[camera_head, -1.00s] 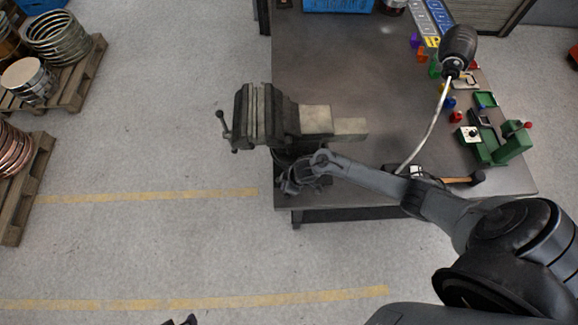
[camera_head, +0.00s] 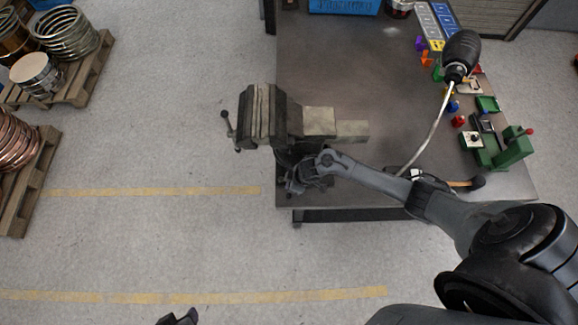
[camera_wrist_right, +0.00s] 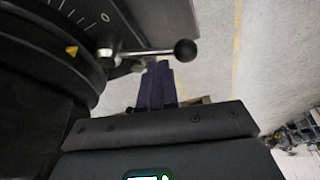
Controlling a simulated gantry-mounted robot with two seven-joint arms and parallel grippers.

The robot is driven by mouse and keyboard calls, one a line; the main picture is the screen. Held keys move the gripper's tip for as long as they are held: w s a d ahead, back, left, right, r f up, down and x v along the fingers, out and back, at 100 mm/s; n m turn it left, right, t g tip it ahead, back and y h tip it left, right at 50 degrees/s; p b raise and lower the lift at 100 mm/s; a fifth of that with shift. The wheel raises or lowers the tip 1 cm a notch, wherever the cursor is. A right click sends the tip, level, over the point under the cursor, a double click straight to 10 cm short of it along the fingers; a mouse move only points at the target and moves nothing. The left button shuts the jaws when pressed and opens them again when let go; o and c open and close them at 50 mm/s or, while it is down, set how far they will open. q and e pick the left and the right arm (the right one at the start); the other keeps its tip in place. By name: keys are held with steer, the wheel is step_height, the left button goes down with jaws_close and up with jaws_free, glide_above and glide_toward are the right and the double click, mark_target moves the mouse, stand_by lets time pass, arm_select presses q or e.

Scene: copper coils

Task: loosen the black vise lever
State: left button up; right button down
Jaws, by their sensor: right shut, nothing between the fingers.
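The dark grey vise (camera_head: 262,115) stands on the front left corner of the workbench. In the right wrist view its lever (camera_wrist_right: 148,53) is a short metal rod with a black ball knob (camera_wrist_right: 185,50), sticking out beside the round vise base (camera_wrist_right: 60,45). My right gripper (camera_head: 291,186) is low beside the vise base. In the wrist view its dark purple fingers (camera_wrist_right: 157,84) are together and empty, just below the lever rod in the picture. I cannot tell whether they touch it. A dark tip of my left gripper (camera_head: 178,318) shows at the bottom edge.
The workbench (camera_head: 390,75) is clear in its middle. A hammer (camera_head: 462,184) lies near its front right edge. A green tool (camera_head: 510,150) and small coloured parts sit on the right. Pallets of coils (camera_head: 40,185) stand on the floor at the left.

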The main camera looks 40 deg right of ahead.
steer(key=p+v, duration=0.6)
steer(key=v, duration=0.2)
steer(key=shift+r, duration=0.2)
steer(key=shift+a, duration=0.1)
